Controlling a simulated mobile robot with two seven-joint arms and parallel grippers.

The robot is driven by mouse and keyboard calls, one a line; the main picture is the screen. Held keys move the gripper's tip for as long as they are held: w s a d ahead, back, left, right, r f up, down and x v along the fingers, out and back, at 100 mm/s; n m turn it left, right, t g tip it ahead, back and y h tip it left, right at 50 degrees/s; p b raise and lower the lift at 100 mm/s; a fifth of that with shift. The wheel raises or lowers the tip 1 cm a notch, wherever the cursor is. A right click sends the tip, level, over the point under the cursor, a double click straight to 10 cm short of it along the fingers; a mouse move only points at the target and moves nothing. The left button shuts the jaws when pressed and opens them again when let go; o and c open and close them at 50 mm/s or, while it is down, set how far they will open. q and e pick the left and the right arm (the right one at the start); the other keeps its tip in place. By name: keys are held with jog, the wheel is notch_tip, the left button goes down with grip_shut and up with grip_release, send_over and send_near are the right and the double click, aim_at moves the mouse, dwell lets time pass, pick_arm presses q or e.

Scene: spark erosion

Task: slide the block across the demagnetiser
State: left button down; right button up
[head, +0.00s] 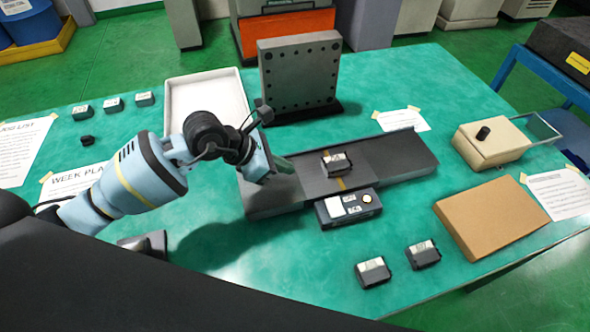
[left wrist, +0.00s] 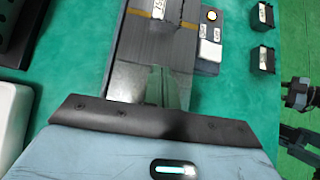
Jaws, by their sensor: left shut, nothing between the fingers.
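The block (head: 337,163), dark with a pale label, sits on the grey track of the demagnetiser (head: 400,158), at the yellow line near its middle. The demagnetiser's control box (head: 348,207), with a label and round button, is on the track's near side. My left gripper (head: 283,166) is shut and empty, low over the track's left part, left of the block and apart from it. In the left wrist view the block (left wrist: 159,8) is at the top edge, partly cut off, beyond the fingers.
Two similar blocks (head: 373,272) (head: 423,254) lie at the front. Several small blocks (head: 112,104) stand at the back left near a white tray (head: 206,92). A drilled upright plate (head: 300,75) stands behind the track. A brown board (head: 490,217) and beige box (head: 490,144) are right.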

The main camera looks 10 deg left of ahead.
pick_arm(q)
jog(key=v, duration=0.5)
jog(key=shift+w, duration=0.25)
jog(key=shift+s+a+r, duration=0.1)
jog(key=shift+a+r, duration=0.2)
jog(key=shift+r, duration=0.05)
pick_arm(e)
jog(key=shift+w+f, duration=0.15)
jog(key=shift+w, duration=0.4)
jog(key=shift+d, duration=0.1)
jog(key=shift+s+f, duration=0.1)
jog(key=shift+s, duration=0.35)
